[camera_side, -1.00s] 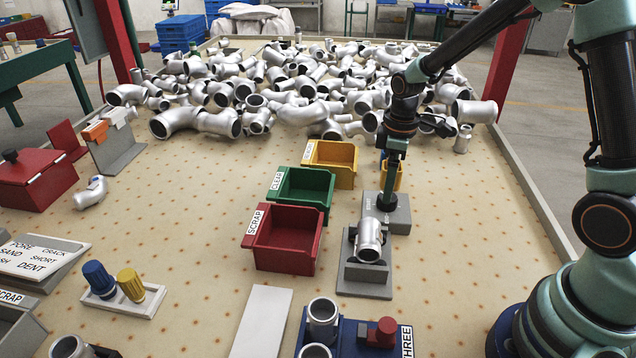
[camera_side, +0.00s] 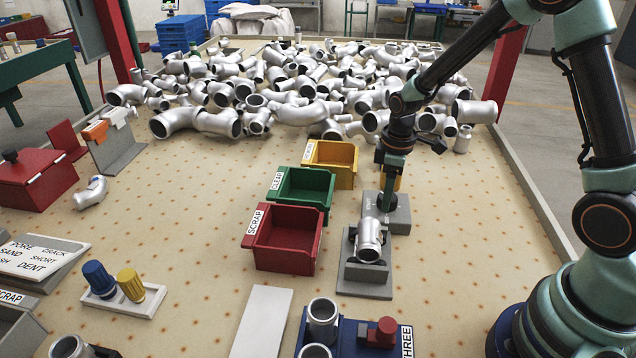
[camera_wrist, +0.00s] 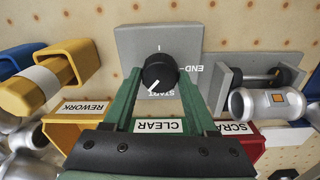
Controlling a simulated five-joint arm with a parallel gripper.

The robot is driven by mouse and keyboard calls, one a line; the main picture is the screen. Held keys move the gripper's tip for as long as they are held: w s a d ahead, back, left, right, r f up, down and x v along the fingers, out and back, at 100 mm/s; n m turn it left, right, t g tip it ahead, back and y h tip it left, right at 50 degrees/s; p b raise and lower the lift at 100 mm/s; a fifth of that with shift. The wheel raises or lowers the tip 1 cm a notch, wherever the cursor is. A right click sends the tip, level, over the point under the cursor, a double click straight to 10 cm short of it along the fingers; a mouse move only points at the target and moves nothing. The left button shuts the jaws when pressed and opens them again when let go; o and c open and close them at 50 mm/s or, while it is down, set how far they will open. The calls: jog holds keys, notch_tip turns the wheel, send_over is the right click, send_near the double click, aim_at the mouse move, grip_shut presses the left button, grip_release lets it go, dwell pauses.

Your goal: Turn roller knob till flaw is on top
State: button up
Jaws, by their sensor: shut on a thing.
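My gripper (camera_wrist: 161,88) is shut on the black knob (camera_wrist: 158,71), one green finger on each side. The knob sits on a grey block (camera_wrist: 138,45) marked START and END; its white pointer line slants down-left in the wrist view, near START. In the side view my gripper (camera_side: 388,203) points down at this block (camera_side: 401,222) and hides the knob. A silver pipe casting (camera_side: 368,240) lies on the grey roller stand (camera_side: 366,285) beside it.
Red SCRAP (camera_side: 285,263), green CLEAR (camera_side: 325,205) and yellow REWORK (camera_side: 347,180) bins stand left of the knob block. A blue tray (camera_side: 347,345) with castings is in front. A heap of castings (camera_side: 290,100) fills the back.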

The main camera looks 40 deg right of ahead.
jog(key=m, duration=0.3)
jog(key=shift+a+m, duration=0.1)
jog(key=shift+m, duration=0.2)
jog(key=shift+s+m, duration=0.1)
jog(key=shift+m, duration=1.8)
jog(key=o, duration=1.4)
jog(key=shift+c, duration=0.2)
jog(key=shift+m, duration=0.3)
